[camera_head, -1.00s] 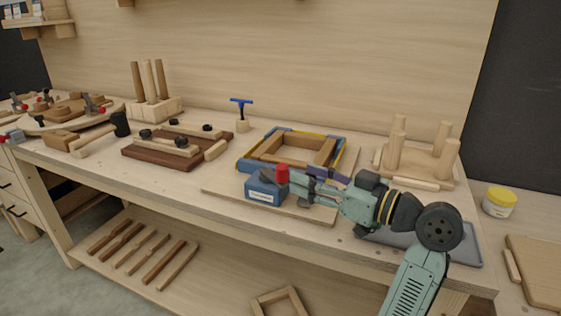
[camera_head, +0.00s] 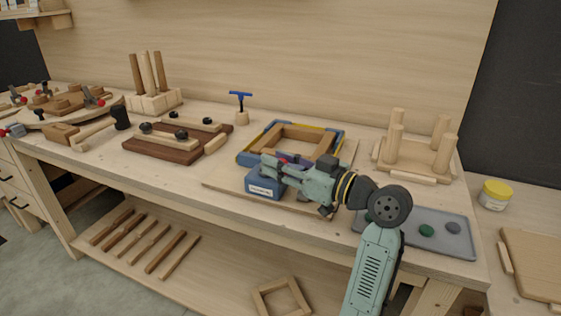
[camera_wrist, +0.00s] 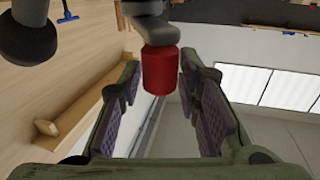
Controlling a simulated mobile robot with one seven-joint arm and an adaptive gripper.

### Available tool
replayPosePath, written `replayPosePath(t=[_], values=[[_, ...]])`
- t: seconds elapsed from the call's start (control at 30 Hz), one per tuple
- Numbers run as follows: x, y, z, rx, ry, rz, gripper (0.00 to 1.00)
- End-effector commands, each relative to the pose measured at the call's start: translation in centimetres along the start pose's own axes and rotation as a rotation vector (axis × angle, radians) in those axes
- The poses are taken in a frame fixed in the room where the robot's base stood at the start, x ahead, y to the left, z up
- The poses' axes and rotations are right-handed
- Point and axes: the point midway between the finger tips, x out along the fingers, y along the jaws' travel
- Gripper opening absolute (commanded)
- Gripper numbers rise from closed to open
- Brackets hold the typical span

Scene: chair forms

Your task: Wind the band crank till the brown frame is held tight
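The brown frame (camera_head: 312,141) lies on the bench inside a band clamp with blue corner pieces (camera_head: 264,157) and a yellow band. A blue labelled crank box (camera_head: 262,183) stands at its front left corner. In the wrist view the red crank knob (camera_wrist: 160,70) is between the two open fingers, nearer their far ends, with space visible on both sides. My gripper (camera_head: 270,165) is over the blue box in the head view and mostly hides the knob. In the wrist view my gripper (camera_wrist: 160,105) is open.
A grey tray (camera_head: 455,247) with small round pieces lies right of my arm. An upturned stool form (camera_head: 415,155) stands behind it. A blue-handled tool (camera_head: 241,105) stands behind.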

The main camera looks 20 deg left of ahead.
Motion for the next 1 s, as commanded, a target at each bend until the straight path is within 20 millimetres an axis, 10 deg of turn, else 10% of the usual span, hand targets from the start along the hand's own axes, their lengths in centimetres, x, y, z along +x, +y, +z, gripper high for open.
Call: replayPosePath(t=[0.4, 1.0], values=[[-0.02, 0.0, -0.02, 0.0, 0.0, 0.0, 0.01], [0.01, 0.09, -0.01, 0.0, 0.0, 0.004, 0.0]])
